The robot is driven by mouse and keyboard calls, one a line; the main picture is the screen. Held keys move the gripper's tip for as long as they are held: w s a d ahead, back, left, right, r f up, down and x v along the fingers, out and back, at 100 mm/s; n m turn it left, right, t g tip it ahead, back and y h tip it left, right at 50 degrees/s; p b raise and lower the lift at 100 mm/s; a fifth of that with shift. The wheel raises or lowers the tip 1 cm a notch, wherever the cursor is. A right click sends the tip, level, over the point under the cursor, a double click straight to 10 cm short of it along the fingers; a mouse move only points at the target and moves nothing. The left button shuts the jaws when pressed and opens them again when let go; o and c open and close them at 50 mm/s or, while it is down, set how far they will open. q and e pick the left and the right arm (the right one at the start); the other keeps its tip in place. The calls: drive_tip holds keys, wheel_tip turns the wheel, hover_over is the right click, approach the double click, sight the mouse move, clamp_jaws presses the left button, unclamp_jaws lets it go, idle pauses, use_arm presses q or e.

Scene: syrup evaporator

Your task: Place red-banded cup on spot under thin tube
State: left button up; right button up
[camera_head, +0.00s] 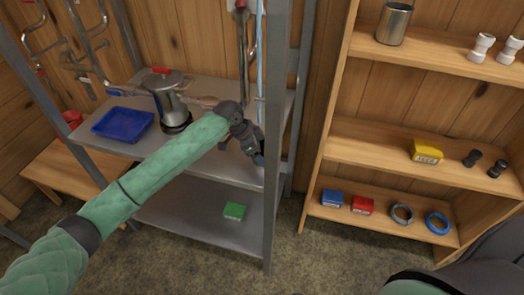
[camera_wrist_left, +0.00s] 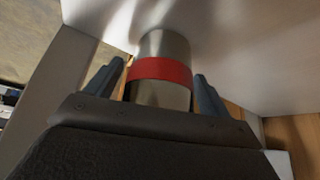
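The red-banded cup (camera_wrist_left: 162,72) is a shiny metal cylinder. In the left wrist view it stands between the two fingers of my left gripper (camera_wrist_left: 160,82), against a pale grey surface. The fingers are close to its sides; whether they press on it is unclear. In the head view my left gripper (camera_head: 254,148) is at the front right of the rack's upper shelf, and the cup cannot be made out there. A thin pale-blue tube (camera_head: 260,50) runs down just above this gripper. The spot is not visible. My right gripper is not seen.
A rack post (camera_head: 276,190) is close to my left gripper. A green box (camera_head: 235,211) lies below. A wooden bookcase (camera_head: 375,145) stands right.

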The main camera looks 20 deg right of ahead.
use_arm(q)
drive_tip(key=shift+d+r, duration=0.1)
drive_tip(key=shift+d, duration=0.05)
drive_tip(key=shift+r, duration=0.15)
drive_tip(key=b+v, duration=0.3)
drive_tip(key=v, duration=0.8)
drive_tip(key=shift+a+r, duration=0.3)
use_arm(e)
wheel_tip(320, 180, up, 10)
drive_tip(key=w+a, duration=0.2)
use_arm(q)
drive_tip(key=shift+a, duration=0.1)
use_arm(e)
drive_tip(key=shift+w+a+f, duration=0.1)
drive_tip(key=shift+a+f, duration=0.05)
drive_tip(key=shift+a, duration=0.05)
